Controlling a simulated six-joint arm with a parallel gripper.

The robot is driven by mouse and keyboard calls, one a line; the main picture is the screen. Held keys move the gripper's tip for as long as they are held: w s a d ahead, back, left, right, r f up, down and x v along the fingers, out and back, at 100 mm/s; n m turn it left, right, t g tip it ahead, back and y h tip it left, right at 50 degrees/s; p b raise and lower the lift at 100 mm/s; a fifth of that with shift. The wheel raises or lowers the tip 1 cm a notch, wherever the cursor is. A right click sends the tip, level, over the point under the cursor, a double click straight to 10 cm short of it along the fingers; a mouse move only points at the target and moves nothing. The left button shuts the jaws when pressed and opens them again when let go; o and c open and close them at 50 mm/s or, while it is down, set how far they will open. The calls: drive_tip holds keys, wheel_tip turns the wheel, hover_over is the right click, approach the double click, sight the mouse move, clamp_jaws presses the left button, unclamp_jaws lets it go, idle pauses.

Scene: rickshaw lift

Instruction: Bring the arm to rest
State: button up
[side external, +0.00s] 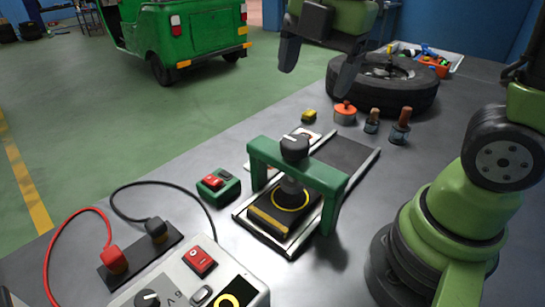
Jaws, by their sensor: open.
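My gripper (318,66) is at the top of the side external view, with its two dark fingers pointing down and spread apart. Nothing is between them. It hangs in the air above the bench, up and to the right of a green arch-shaped frame (327,172). My arm's base stands at the right of the picture. The upper part of my arm is cut off by the frame edge.
A dark tyre (411,97) lies behind my gripper. Several small pots stand near it, one orange (345,112). A green switch box (218,186) and a grey control box (190,288) with cables are at the front left. A green rickshaw (185,30) stands beyond the bench (185,163).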

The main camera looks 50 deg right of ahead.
drive_tip(key=s+r+m+t, duration=0.1)
drive_tip(key=s+m, duration=0.3)
drive_tip(key=m, duration=0.7)
drive_tip(key=s+a+r+m+t+y, duration=0.1)
drive_tip(key=s+m+t, duration=0.3)
drive_tip(key=m, duration=0.8)
drive_tip(key=shift+s+r, duration=0.35)
drive_tip(key=shift+r, duration=0.2)
